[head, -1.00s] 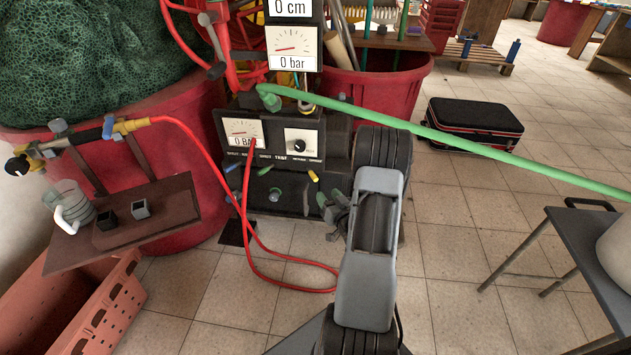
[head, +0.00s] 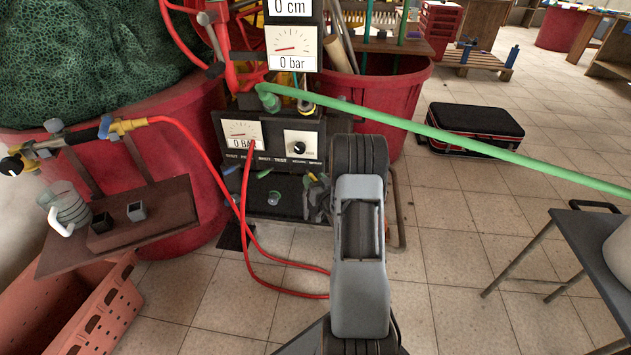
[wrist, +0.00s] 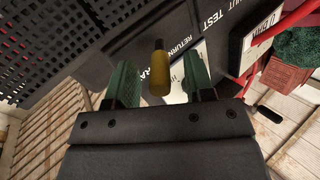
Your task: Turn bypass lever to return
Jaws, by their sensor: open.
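A yellow lever (wrist: 161,74) stands out from the dark panel in the wrist view, with printed words including RETURN near it. My gripper (wrist: 159,82) is open, its two green-padded fingers on either side of the lever, with a visible gap to each. In the head view the yellow lever (head: 313,177) is at the right of the panel's lower row, partly covered by my gripper (head: 317,192). A blue lever (head: 231,169) and a green lever (head: 265,172) are farther left in that row. I cannot read which one is named bypass.
A red hose (head: 262,262) loops from the panel to the floor. A green hose (head: 430,130) crosses above my arm to the right. A brown shelf (head: 180,212) with a jug (head: 72,207) is at left, a grey table (head: 590,245) at right.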

